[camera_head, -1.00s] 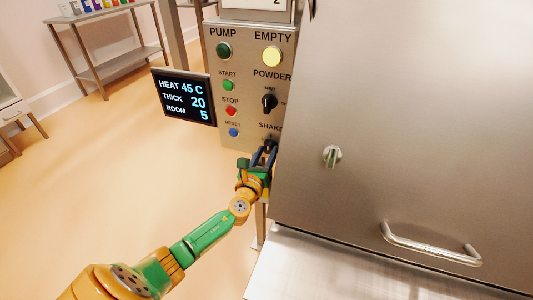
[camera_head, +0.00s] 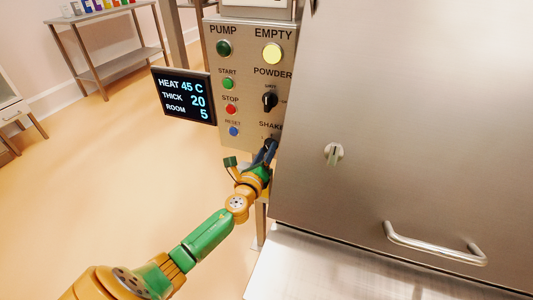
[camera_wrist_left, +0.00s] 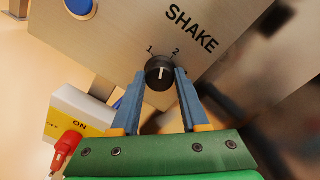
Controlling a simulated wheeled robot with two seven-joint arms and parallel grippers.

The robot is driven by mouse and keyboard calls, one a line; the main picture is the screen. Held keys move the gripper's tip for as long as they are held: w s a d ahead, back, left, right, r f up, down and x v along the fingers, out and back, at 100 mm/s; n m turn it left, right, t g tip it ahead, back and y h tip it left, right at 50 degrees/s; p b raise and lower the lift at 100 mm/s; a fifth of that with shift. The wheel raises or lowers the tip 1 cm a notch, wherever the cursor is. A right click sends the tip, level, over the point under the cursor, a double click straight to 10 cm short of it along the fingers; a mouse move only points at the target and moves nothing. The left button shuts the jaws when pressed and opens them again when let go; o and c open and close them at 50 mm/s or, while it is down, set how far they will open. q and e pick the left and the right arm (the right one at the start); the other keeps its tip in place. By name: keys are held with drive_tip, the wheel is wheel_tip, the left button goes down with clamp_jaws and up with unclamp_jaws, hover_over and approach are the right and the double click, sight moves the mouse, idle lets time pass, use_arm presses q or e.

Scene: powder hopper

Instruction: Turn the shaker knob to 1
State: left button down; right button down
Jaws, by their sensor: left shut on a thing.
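The shaker knob (camera_wrist_left: 159,73) is a round black knob with a white pointer line, under the label SHAKE. In the left wrist view its line points up, roughly between the marks 1 and 2. My left gripper (camera_wrist_left: 162,75) is shut on the knob, one blue-grey finger on each side. In the head view my left gripper (camera_head: 270,149) reaches the bottom right of the steel control panel (camera_head: 248,95) and hides most of the knob. My right gripper is in neither view.
Just above is the POWDER selector (camera_head: 269,102); the blue RESET button (camera_head: 233,131) is to the left. A display (camera_head: 184,97) juts out left of the panel. A large steel cabinet (camera_head: 410,120) with a handle stands close on the right. A white ON-marked box (camera_wrist_left: 75,115) with a red plug is beside the gripper.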

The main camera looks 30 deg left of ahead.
use_arm(q)
drive_tip(key=shift+n, duration=3.2)
drive_tip(key=shift+c, duration=2)
unclamp_jaws()
drive_tip(key=v, duration=0.7)
